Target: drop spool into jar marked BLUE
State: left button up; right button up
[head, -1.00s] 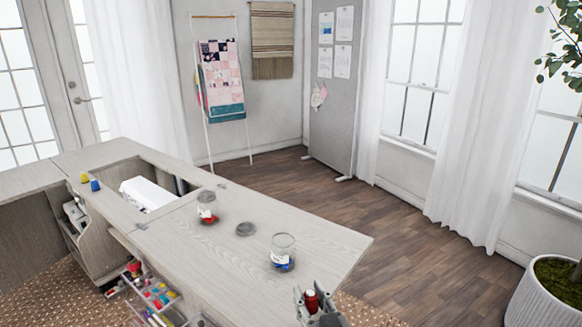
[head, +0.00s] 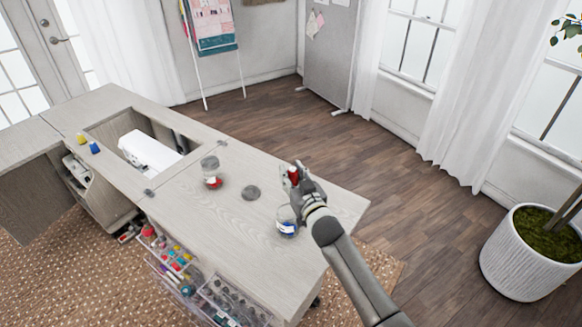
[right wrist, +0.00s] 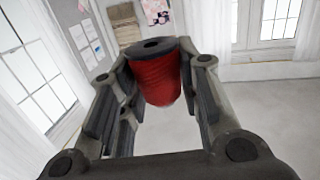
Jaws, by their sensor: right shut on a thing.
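A red spool (head: 293,174) is held between the fingers of my right gripper (head: 298,178), which is shut on it. In the right wrist view the red spool (right wrist: 156,75) sits upright between the fingers, dark end up. The clear jar with blue at its base (head: 287,223) stands on the cabinet top, just below the gripper in the head view; my wrist partly covers its right side. Its lettering is too small to read. A second clear jar, with red at its base (head: 211,172), stands further left. My left gripper is out of view.
A yellow spool (head: 81,139) and a blue spool (head: 94,148) stand at the far left, beside the opening with a white sewing machine (head: 148,152). Clear drawers (head: 170,262) hang at the front.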

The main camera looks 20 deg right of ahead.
notch_tip(320, 180, down, 6)
jog(key=b, duration=0.5)
jog(key=shift+r, duration=0.1)
jog(key=o, duration=0.9)
jog(key=shift+c, duration=0.2)
jog(key=shift+s, duration=0.1)
jog(key=s, duration=1.2)
jog(key=shift+d+r, duration=0.35)
jog(key=shift+d, duration=0.1)
jog(key=shift+f, duration=0.1)
